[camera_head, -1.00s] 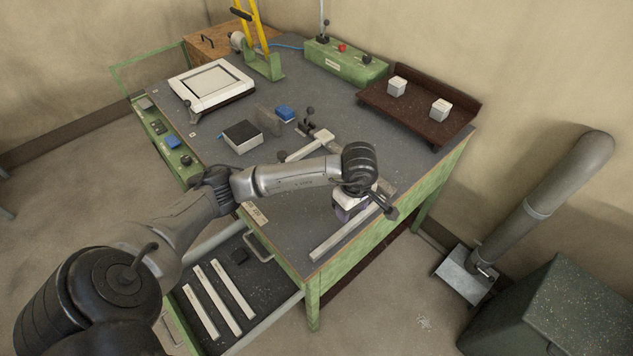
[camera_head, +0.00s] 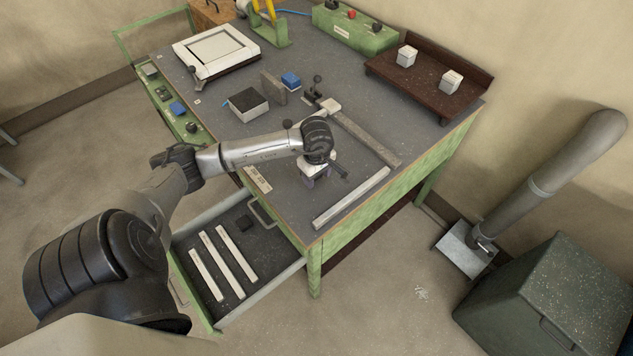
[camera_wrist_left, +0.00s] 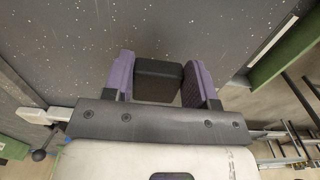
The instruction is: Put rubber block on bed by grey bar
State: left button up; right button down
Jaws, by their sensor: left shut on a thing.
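My left gripper (camera_head: 314,182) hangs over the near part of the grey bench top, fingers pointing down. In the left wrist view its two purple fingers (camera_wrist_left: 165,82) are shut on a black rubber block (camera_wrist_left: 158,78). In the head view the arm hides the held block. A darker grey bar (camera_head: 368,138) runs along the bench from the small lever clamp (camera_head: 318,98), to the right of the gripper. A paler grey bar (camera_head: 350,198) lies along the near right bench edge. Which bar the task means I cannot tell. My right gripper is not in view.
A black-topped box (camera_head: 248,103), a blue block (camera_head: 291,79), a brown tray (camera_head: 420,85) with two pale blocks and a green control box (camera_head: 355,30) stand farther back.

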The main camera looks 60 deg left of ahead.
aim_at(317, 189)
pick_arm(q)
jog(key=shift+f, duration=2)
jog(key=shift+f, duration=0.1)
jog(key=o, duration=0.9)
jog(key=shift+o, duration=0.2)
